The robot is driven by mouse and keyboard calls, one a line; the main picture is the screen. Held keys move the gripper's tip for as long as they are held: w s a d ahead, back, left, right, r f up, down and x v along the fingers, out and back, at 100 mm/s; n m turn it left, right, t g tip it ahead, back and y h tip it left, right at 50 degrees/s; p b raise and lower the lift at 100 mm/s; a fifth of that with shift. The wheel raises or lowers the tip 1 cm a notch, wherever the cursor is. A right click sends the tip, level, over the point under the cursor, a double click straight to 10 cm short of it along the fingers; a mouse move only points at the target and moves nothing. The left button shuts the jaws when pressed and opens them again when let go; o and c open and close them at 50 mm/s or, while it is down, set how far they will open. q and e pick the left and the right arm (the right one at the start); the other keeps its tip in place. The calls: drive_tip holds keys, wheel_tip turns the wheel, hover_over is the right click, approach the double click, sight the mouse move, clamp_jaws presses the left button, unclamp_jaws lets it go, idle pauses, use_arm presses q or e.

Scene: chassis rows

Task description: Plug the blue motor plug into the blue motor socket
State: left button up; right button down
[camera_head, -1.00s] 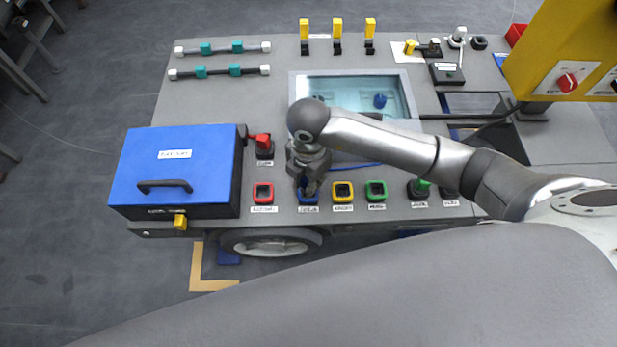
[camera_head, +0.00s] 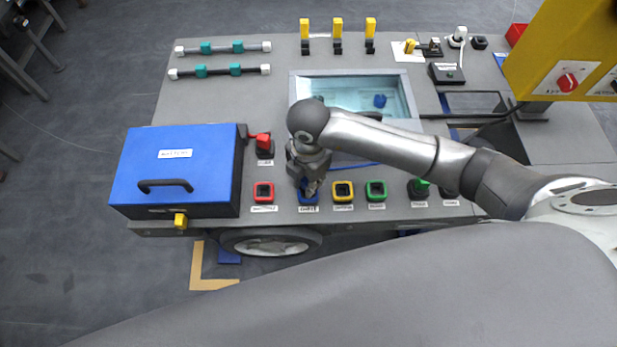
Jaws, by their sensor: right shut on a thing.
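The blue motor socket (camera_head: 309,199) sits on the near edge of the grey chassis, between a red and a yellow socket. My right gripper (camera_head: 310,187) points down right over it and is shut on the blue motor plug, which the fingers mostly hide. A thin blue cable (camera_head: 357,165) runs right from behind the gripper. The plug is at the socket's opening; I cannot tell how deep it sits. My left gripper is not in view.
The red socket (camera_head: 263,192), yellow socket (camera_head: 343,191) and green socket (camera_head: 376,190) stand close by in the same row. A blue box (camera_head: 180,165) with a black handle is at left. A recessed tray (camera_head: 298,88) lies behind, with a small blue object (camera_head: 380,101) in it.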

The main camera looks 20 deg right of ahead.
drive_tip(key=shift+f+b, duration=0.85)
drive_tip(key=shift+f, duration=0.4)
drive_tip(key=c, duration=1.2)
unclamp_jaws()
drive_tip(key=shift+r, duration=0.15)
wheel_tip(320, 180, up, 12)
drive_tip(key=shift+f, duration=0.1)
